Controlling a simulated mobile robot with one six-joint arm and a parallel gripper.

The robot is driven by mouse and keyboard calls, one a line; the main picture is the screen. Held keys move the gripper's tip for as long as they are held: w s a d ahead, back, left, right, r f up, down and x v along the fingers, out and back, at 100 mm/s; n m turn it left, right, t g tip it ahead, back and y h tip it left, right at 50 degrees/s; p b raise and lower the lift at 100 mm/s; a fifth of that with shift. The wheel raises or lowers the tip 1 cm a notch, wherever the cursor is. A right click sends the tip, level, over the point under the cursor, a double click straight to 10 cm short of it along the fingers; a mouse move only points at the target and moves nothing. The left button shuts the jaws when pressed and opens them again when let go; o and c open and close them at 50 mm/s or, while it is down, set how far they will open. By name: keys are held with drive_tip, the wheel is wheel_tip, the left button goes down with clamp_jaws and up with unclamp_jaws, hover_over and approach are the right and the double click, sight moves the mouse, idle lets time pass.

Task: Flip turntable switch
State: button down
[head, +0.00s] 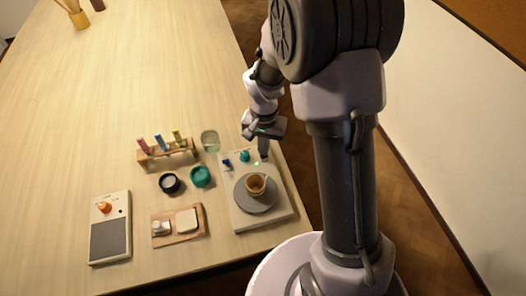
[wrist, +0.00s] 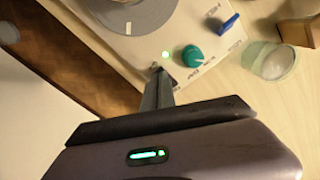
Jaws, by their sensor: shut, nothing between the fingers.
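The turntable unit (head: 278,211) is a pale box at the table's right edge, with a grey round wheel (head: 242,201) bearing a brown cup (head: 256,184). Its panel has a blue lever (wrist: 229,22), a teal knob (wrist: 192,56) and a lit green lamp (wrist: 165,54). The blue lever (head: 227,163) and teal knob (head: 244,156) also show in the head view. My gripper (wrist: 157,76) is shut and empty, its tips at the panel's corner near the lamp. A small dark part at the tips may be the switch; the fingers partly hide it, and I cannot tell contact or its position.
A glass jar (head: 209,141) stands behind the unit. To the left are a wooden rack (head: 160,158) of coloured vials, a black jar (head: 169,184), a teal jar (head: 201,177), a small wooden tray (head: 178,237) and a scale-like device (head: 110,240). The table's far part is mostly clear.

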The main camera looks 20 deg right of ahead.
drive_tip(key=shift+f+b, duration=0.4)
drive_tip(key=shift+f, duration=0.15)
wheel_tip(320, 180, up, 7)
drive_tip(key=p, duration=0.5)
drive_tip(key=shift+r, duration=0.15)
idle(0.3)
drive_tip(key=s+a+r+t+b, duration=0.1)
drive_tip(key=s+r+t+b, duration=0.1)
drive_tip(key=s, duration=0.4)
drive_tip(key=s+a+r+n+t+y+b, duration=0.1)
drive_tip(key=s+r+t+b, duration=0.1)
drive_tip(key=s+b, duration=0.4)
drive_tip(key=s+a+r+t+y+b, duration=0.1)
drive_tip(key=s+a+r+b, duration=0.1)
drive_tip(key=s+r+b, duration=0.2)
drive_tip(key=s+b, duration=0.1)
drive_tip(key=s, duration=0.2)
drive_tip(key=shift+r+n+t, duration=0.3)
drive_tip(key=shift+r+t, duration=0.05)
drive_tip(key=shift+t, duration=0.05)
